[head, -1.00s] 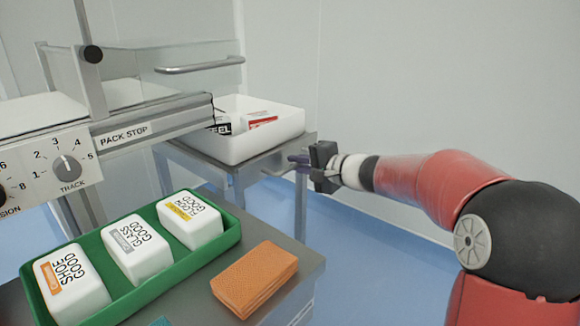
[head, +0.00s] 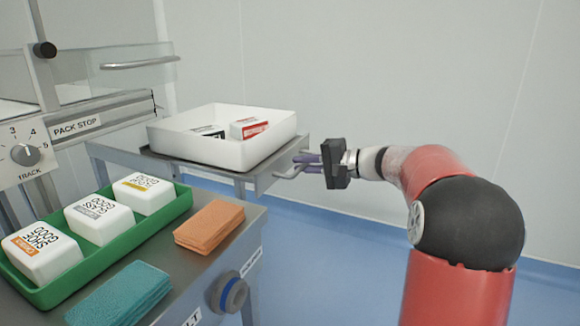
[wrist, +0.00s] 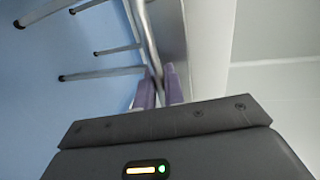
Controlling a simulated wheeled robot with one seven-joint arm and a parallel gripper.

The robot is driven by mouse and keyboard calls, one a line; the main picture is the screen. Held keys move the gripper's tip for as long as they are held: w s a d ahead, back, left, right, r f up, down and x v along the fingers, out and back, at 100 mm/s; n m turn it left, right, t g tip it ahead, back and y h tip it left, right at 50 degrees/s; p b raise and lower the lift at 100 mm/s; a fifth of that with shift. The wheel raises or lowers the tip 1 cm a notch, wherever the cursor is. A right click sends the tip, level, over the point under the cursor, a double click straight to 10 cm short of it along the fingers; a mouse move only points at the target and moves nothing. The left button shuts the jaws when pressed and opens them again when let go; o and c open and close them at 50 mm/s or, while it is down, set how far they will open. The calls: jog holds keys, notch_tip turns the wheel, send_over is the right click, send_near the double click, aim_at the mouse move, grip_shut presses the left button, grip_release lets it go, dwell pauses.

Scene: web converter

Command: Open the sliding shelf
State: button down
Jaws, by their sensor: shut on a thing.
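The sliding shelf (head: 262,171) is a grey metal plate bearing a white tray, standing out past the end of the conveyor frame. A metal bar handle (head: 290,171) sticks out from its front edge. My gripper (head: 309,163) reaches it from the right, its purple fingers shut on the handle. In the wrist view, the two purple fingertips (wrist: 160,88) close around the handle, beside the long shelf edge (wrist: 176,35). The exact contact is small and partly hidden by the fingers.
The white tray (head: 190,151) holds a few printed packets (head: 249,128). A nearer bench carries a green tray (head: 105,247) of white boxes, an orange cloth stack (head: 209,225), a teal cloth stack (head: 120,295) and a blue-ringed knob (head: 232,293). Blue floor (head: 330,265) lies open below my arm.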

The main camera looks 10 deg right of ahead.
jog(key=shift+s+d, duration=0.25)
jog(key=c, duration=1.6)
grip_release()
jog(key=v, duration=0.7)
jog(key=shift+s+d+p, duration=0.2)
jog(key=shift+d+p, duration=0.1)
